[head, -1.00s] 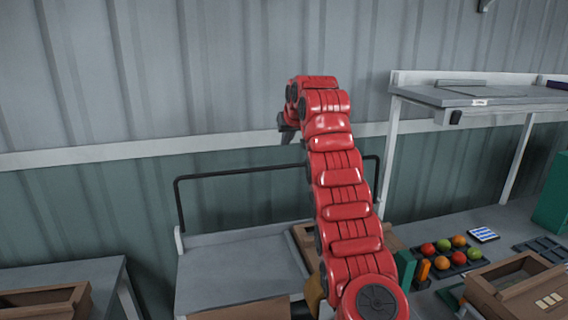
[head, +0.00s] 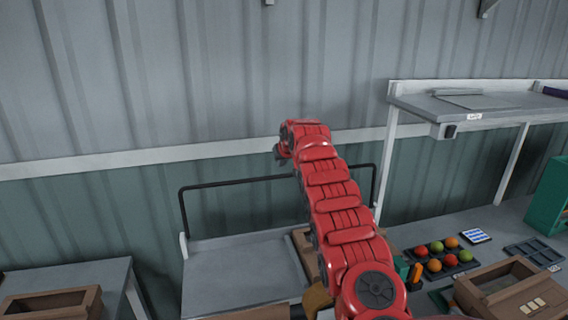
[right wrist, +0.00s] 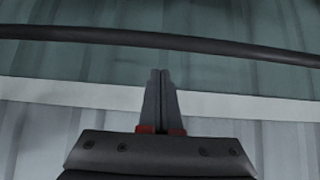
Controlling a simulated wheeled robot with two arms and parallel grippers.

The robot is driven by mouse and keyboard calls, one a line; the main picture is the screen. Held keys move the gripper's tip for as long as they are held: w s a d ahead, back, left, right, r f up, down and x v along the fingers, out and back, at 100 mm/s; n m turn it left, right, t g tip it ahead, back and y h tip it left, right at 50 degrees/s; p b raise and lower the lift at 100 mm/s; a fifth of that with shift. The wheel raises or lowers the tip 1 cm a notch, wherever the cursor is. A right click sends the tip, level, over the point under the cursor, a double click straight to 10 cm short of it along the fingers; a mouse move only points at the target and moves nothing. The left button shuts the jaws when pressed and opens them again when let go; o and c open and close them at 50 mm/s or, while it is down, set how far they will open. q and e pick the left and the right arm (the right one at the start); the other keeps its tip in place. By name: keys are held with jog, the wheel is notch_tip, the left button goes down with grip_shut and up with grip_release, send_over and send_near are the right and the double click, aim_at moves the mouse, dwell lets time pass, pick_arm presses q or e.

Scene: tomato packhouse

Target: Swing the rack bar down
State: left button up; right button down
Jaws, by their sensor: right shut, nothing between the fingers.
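The rack bar (head: 236,182) is a thin black bar, raised at the back of a grey rack table (head: 240,262), with side arms coming down at both ends. In the right wrist view the bar (right wrist: 110,36) runs across the upper picture, beyond my fingertips. My right gripper (head: 280,154) is just above the bar line in the head view; its red arm hides part of the bar's right side. In the right wrist view its fingers (right wrist: 160,76) are shut together and empty, and a gap shows between them and the bar. My left gripper is not in view.
A corrugated wall (head: 200,80) stands behind the bar. A shelf (head: 480,107) on white posts is at right, above a bench with a tray of tomatoes (head: 443,266) and a brown crate (head: 500,285). Another table (head: 70,275) with a crate is at left.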

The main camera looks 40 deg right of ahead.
jog(key=shift+s+a+f, duration=0.2)
jog(key=shift+s+a, duration=0.35)
jog(key=shift+s, duration=0.25)
jog(key=shift+s+a+f, duration=0.15)
jog(key=shift+s+a, duration=0.4)
jog(key=shift+s, duration=0.2)
